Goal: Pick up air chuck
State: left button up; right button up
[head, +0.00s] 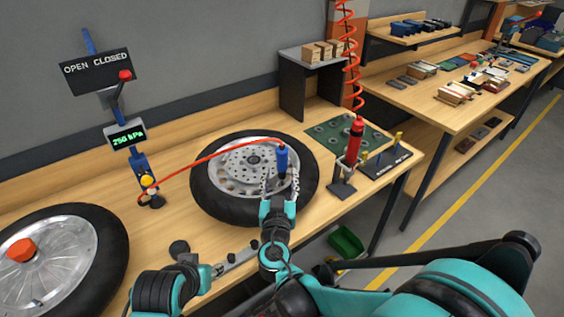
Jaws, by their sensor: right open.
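The air chuck (282,159) is blue, with a red hose on its top. It stands upright at the right part of a wheel with a black tire (207,187) and silver rim, lying flat on the bench. My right gripper (281,184) is open, its fingers around the lower end of the chuck; whether they touch it I cannot tell. My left gripper (218,268) is low in the picture at the bench's front edge, and its fingers are unclear.
The red hose (208,156) runs left to a gauge post (140,162). A second wheel (112,255) lies at the left. A red tool (355,140) stands on a holder at the right, beside a green mat (333,130). A green bin (346,241) is below.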

aim_at(282, 166)
jog(key=w, duration=0.2)
jog(key=w+b, duration=0.1)
jog(key=w, duration=0.3)
jog(key=shift+w+d+r, duration=0.1)
jog(key=shift+w+d, duration=0.15)
grip_shut()
